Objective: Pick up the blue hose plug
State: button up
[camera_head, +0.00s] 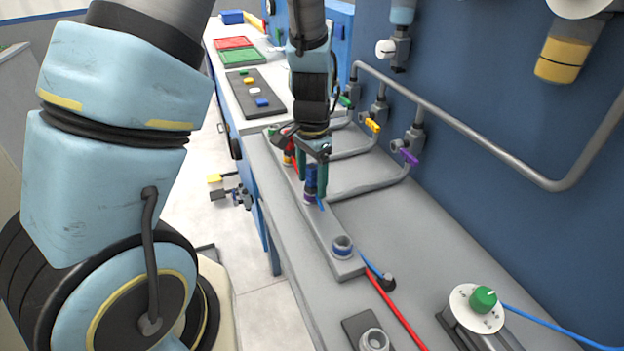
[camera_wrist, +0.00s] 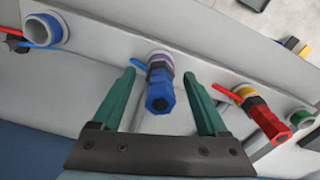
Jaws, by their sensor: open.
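The blue hose plug (camera_wrist: 160,92) stands in the purple-ringed socket (camera_wrist: 158,57) on the grey strip, with a blue hose running from it. In the wrist view it lies between the two green fingers of my gripper (camera_wrist: 166,92), with a gap on each side. My gripper (camera_head: 312,178) is open around the plug in the head view, where the plug (camera_head: 310,178) is partly hidden by the fingers. The red hose plug (camera_wrist: 268,120) stands in a yellow-ringed socket to the right in the wrist view.
A blue-ringed empty socket (camera_head: 342,246) sits at the strip's near end. A green-ringed socket (camera_wrist: 301,117) is beyond the red plug. Blue and red hoses cross the bench near a green knob (camera_head: 484,299). Grey wall pipes with coloured valve handles (camera_head: 408,156) run to the right.

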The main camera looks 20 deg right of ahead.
grip_shut()
dwell(0.5)
dwell(0.8)
